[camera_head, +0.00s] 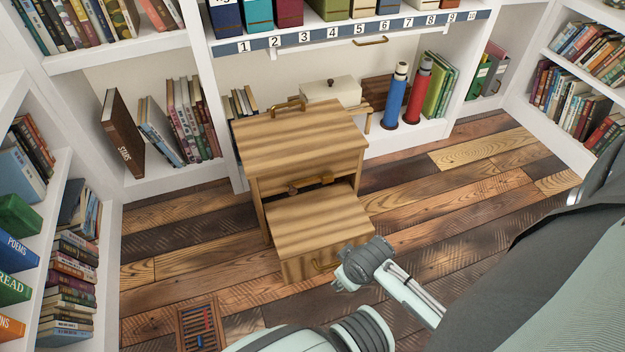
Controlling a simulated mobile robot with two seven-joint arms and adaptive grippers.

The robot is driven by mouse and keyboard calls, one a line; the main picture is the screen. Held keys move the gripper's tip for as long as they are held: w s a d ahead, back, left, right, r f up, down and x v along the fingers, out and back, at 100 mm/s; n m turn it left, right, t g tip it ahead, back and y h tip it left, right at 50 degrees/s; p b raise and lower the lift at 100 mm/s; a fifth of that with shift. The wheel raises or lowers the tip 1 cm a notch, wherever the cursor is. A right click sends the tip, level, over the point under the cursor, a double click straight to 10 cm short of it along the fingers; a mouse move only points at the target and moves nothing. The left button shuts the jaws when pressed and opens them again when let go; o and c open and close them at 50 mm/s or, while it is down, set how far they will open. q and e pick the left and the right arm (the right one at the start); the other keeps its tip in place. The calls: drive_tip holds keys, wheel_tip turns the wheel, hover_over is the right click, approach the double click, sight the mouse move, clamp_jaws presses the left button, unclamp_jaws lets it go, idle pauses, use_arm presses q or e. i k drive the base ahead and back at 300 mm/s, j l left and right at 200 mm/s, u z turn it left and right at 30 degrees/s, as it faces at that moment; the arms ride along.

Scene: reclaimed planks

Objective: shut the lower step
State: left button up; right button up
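The wooden step stool (300,145) stands on the plank floor in front of the white shelving. Its lower step (318,222) sticks out from under the upper part, toward me. My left gripper is not in view.
White bookshelves stand at the back, left (108,250) and right. A blue bottle (394,95) and a red bottle (417,92) stand on the low shelf behind the stool. A slatted floor grate (183,330) lies at lower left. Floor right of the stool is clear.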

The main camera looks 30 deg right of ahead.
sight(307, 229)
drive_tip(key=l+z, duration=0.15)
drive_tip(key=z, duration=0.3)
drive_tip(key=k+l+z, duration=0.1)
drive_tip(key=z, duration=0.4)
drive_tip(key=k+l+u, duration=0.15)
drive_tip(key=u, duration=0.25)
drive_tip(key=k+j, duration=0.05)
drive_tip(key=k, duration=0.05)
